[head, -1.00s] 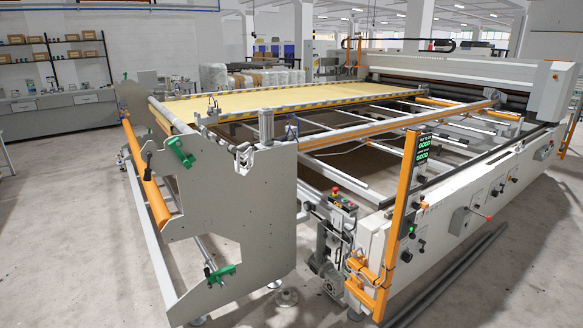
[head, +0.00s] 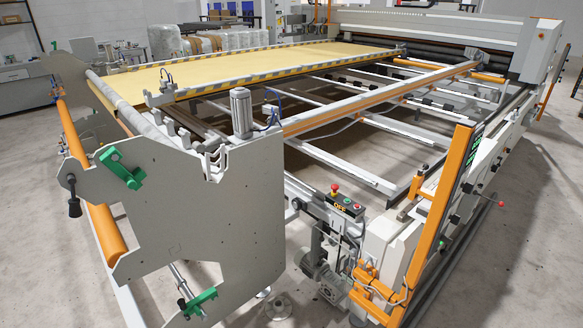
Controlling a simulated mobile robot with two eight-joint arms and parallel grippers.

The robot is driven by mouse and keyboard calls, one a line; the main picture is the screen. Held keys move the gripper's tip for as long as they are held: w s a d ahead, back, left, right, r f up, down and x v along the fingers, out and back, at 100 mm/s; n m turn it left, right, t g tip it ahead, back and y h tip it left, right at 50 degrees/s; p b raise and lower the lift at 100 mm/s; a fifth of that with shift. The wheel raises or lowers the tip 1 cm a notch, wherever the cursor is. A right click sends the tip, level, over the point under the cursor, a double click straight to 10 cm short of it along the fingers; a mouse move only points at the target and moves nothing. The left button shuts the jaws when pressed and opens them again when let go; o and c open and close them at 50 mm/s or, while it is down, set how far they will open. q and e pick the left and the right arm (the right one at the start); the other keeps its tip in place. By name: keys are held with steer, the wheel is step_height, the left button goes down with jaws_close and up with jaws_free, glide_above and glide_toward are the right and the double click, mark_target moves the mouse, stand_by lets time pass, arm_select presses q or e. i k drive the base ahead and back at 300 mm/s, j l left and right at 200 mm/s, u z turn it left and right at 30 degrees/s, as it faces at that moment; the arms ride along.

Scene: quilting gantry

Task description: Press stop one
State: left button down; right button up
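A small control box (head: 346,208) sits on the machine's near frame, between the grey end plate and the orange post. A red mushroom-shaped stop button (head: 335,188) stands up on its left side. Smaller buttons, red and green, show to its right, and an orange label is on the box's front. Which button is called stop one cannot be read. Neither of my grippers is in view.
The large grey end plate (head: 215,215) with green clamps stands at left front. The orange post (head: 443,215) rises to the right of the control box. A motor (head: 325,275) sits low beneath the box. Concrete floor (head: 540,260) is open at right.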

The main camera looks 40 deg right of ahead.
mark_target(334, 187)
steer(key=i+z, duration=0.85)
steer(key=i+j+z, duration=0.2)
steer(key=z, duration=0.2)
steer(key=i+z, duration=0.2)
steer(key=z, duration=0.2)
steer(key=i+z, duration=0.2)
steer(key=z, duration=0.2)
steer(key=i+z, duration=0.2)
steer(key=z, duration=0.15)
steer(key=i+j+z, duration=0.15)
steer(key=z, duration=0.25)
steer(key=i+j+z, duration=0.45)
steer(key=k+l, duration=0.05)
steer(key=l, duration=0.05)
